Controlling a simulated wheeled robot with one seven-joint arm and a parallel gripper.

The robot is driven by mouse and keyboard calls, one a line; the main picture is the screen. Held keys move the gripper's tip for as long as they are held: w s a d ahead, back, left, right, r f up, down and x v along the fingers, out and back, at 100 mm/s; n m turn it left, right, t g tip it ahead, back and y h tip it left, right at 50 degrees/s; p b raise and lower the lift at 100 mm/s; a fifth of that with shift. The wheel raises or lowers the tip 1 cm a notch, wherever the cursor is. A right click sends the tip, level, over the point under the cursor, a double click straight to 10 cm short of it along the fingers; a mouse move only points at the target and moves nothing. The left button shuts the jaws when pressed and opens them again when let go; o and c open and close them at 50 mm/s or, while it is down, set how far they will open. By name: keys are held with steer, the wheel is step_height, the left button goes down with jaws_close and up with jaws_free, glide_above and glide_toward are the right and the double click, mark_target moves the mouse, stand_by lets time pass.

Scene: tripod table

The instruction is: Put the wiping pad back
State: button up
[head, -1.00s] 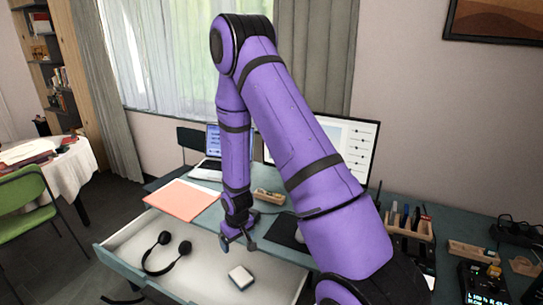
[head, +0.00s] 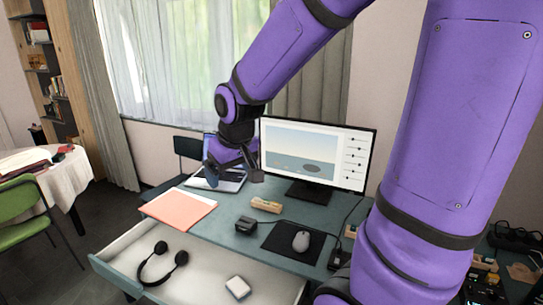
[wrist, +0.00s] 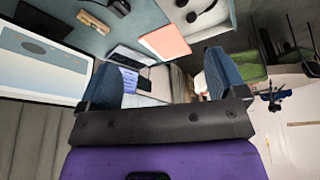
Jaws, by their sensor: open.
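A small white pad with a dark lower edge (head: 238,287), which looks like the wiping pad, lies in the open drawer (head: 115,268) to the right of the headphones. My gripper (head: 235,178) is raised above the desk, in front of the laptop and left of the monitor, well above and behind the pad. Its two blue fingers stand wide apart in the wrist view (wrist: 162,75), with nothing between them. I cannot make out the pad in the wrist view.
On the desk are a salmon folder (head: 178,207), a small black object (head: 246,225), a wooden holder (head: 266,205), a mouse (head: 301,241) on a dark mat, and the monitor (head: 316,150). Black headphones (head: 160,262) lie in the drawer. My arm hides much of the right side.

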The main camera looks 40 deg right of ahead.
steer(key=s+a+r, duration=0.1)
steer(key=s+r, duration=0.4)
steer(key=s, duration=0.3)
steer(key=s+a+r+t, duration=0.1)
steer(key=s+r, duration=0.4)
steer(key=s, duration=0.3)
steer(key=shift+s+a, duration=0.2)
steer(key=shift+a, duration=0.05)
stand_by(0.3)
